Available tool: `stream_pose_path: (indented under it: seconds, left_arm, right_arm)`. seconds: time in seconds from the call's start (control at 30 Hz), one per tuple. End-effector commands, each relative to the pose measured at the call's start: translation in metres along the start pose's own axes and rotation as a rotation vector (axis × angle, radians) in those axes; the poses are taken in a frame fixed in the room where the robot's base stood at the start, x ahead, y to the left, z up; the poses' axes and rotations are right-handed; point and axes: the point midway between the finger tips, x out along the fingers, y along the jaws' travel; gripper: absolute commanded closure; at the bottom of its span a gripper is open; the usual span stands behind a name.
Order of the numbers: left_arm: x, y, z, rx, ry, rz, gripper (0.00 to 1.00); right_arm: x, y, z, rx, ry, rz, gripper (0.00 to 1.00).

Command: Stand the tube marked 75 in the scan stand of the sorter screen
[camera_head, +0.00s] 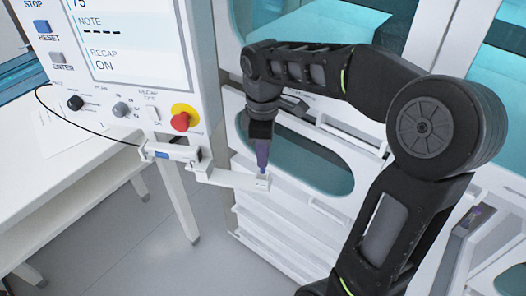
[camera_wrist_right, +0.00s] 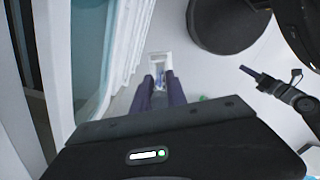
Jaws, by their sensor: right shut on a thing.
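My right gripper (camera_head: 262,152) points down from the upper middle of the head view, at the scan stand. The scan stand (camera_head: 228,179) is a white bracket sticking out below the sorter screen (camera_head: 130,38). The gripper is shut on a slim tube, whose tip (camera_head: 262,173) shows at the stand's outer end. In the right wrist view the tube (camera_wrist_right: 159,82) stands between the two purple fingers, over a pale holder (camera_wrist_right: 158,58). I cannot tell how deep it sits, and its mark is not readable. My left gripper (camera_wrist_right: 250,72) appears small in the right wrist view; its opening is unclear.
The panel has a red stop button (camera_head: 184,118), knobs and a cable. A white table (camera_head: 55,150) is at left. A white cabinet with teal windows (camera_head: 310,160) stands close behind the gripper. Open floor (camera_head: 165,250) lies below the stand.

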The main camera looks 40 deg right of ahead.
Motion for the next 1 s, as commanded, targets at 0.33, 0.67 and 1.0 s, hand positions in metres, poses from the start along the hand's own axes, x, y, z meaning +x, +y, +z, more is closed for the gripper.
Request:
stream_pose_path:
  seconds: [0.33,0.67,1.0]
  left_arm:
    - [0.002,-0.001,0.000,0.000,0.000,0.000,0.64]
    - [0.002,-0.001,0.000,0.000,0.000,0.000,0.64]
    - [0.007,-0.003,0.000,0.000,0.000,0.000,0.64]
  right_arm:
    - [0.004,0.000,0.000,0.000,0.000,0.000,1.00]
    - [0.004,0.000,0.000,0.000,0.000,0.000,1.00]
    - [0.013,0.000,0.000,-0.001,0.000,0.000,1.00]
